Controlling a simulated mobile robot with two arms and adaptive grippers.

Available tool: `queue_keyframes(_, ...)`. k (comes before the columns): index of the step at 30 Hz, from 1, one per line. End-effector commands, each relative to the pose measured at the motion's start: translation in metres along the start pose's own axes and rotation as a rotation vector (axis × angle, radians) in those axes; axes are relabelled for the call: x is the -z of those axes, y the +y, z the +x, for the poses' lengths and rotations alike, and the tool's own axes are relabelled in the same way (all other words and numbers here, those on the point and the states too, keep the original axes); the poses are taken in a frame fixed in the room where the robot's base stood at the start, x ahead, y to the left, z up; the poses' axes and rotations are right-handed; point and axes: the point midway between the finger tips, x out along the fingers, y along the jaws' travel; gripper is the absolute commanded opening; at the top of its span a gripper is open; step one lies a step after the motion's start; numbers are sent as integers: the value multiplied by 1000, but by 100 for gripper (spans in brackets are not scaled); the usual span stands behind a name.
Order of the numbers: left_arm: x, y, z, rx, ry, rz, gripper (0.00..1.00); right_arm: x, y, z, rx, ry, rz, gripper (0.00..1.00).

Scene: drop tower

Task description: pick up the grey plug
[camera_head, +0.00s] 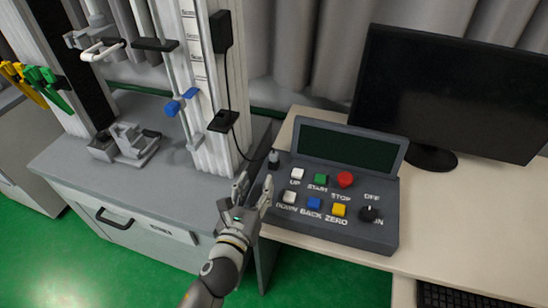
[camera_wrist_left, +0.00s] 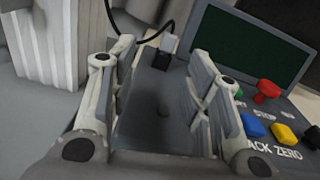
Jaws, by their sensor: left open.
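The grey plug (camera_head: 273,157) is small and stands at the back left corner of the control box (camera_head: 330,232). In the left wrist view the plug (camera_wrist_left: 168,44) has a light grey upper part over a dark lower part, and a black cable runs near it. My left gripper (camera_head: 254,184) is open and empty, just in front of the plug, over the box's left edge. In the left wrist view the plug appears beyond the fingertips, between the two fingers (camera_wrist_left: 162,58). It is apart from both fingers. My right gripper is not in view.
The box carries several coloured buttons, a red mushroom button (camera_head: 345,179), a dark knob (camera_head: 369,213) and a tilted screen (camera_head: 349,146). The white drop tower column (camera_head: 208,140) with a black cable stands behind left. A monitor (camera_head: 455,90) stands at the right.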

Motion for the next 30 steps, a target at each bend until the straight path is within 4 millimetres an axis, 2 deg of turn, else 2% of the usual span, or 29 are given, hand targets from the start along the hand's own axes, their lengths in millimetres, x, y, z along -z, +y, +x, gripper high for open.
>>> queue_keyframes(3,-3,-11,4,38,-23,99,45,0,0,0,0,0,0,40)
queue_keyframes(6,-5,-14,13,46,-31,124,45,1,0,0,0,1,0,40)
queue_keyframes(12,-6,-15,44,45,-30,121,45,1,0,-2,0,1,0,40)
queue_keyframes(20,-6,-15,64,44,-29,119,45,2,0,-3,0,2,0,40)
queue_keyframes(30,-6,-15,106,44,-28,118,45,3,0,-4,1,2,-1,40)
